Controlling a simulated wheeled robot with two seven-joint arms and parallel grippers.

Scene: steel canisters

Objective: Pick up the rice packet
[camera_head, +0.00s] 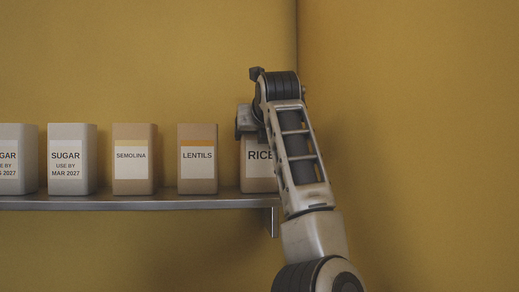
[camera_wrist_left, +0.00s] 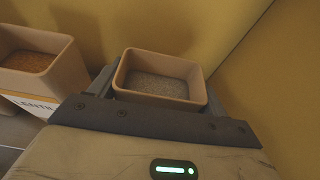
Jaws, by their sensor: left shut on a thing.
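The rice packet (camera_head: 258,173) is a tan box with a white label reading RICE, at the right end of the shelf in the head view. My arm hides its right part. My left gripper (camera_head: 248,121) is at its top, shut on it. In the left wrist view the packet (camera_wrist_left: 160,84) is an open-topped tan box with pale grey contents, between the dark fingers of my left gripper (camera_wrist_left: 155,100). I cannot tell whether its base touches the shelf. My right gripper is in neither view.
The lentils packet (camera_head: 197,172) stands just left of the rice; its open top with orange contents shows in the left wrist view (camera_wrist_left: 38,62). Further left are semolina (camera_head: 134,172) and two sugar packets (camera_head: 72,182). All stand on a metal shelf (camera_head: 150,202). A yellow wall corner is to the right.

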